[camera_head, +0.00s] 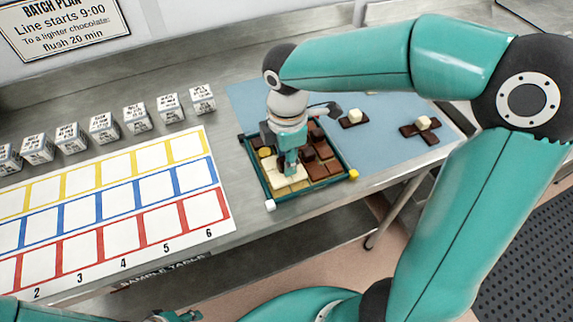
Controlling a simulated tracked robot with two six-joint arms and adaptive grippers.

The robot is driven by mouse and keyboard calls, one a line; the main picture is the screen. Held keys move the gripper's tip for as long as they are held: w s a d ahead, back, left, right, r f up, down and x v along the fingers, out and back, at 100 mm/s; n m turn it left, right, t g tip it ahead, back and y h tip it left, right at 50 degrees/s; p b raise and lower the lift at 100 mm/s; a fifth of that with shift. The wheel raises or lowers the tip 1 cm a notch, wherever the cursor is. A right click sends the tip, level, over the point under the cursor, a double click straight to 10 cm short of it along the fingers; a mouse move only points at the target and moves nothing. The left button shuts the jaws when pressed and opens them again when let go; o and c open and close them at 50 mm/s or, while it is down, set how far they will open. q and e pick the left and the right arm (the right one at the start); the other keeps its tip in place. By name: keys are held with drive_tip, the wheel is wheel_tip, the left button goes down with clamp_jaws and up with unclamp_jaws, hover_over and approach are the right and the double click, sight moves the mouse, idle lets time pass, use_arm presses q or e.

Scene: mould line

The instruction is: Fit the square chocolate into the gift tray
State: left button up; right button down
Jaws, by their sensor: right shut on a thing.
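My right gripper (289,170) reaches down into the front left part of the gift tray (331,182). It is shut on a cream piece (284,186), which looks like the square chocolate. The fingers hide its grip knob and part of its top. The piece is over or in the tray's front left corner; I cannot tell whether it is fully seated. Brown and dark chocolate pieces (322,150) with knobs fill the tray's right and back parts. Part of what seems to be my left gripper (180,316) shows at the bottom edge; its fingers are not clear.
On the blue mat (385,155) lie a dark bar (352,123) and a dark branched piece (409,131), each with a pale knob. Several white labelled cubes (104,127) line the back left, behind a printed grid sheet (120,210). The table's front edge is close to the tray.

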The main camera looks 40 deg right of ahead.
drive_tip(key=shift+f, duration=1.35)
drive_tip(key=c, duration=0.9)
unclamp_jaws()
drive_tip(key=shift+f, duration=0.1)
drive_tip(key=shift+r, duration=0.2)
wheel_tip(320, 180, up, 12)
drive_tip(key=shift+f+p, duration=0.1)
drive_tip(key=shift+p, duration=0.3)
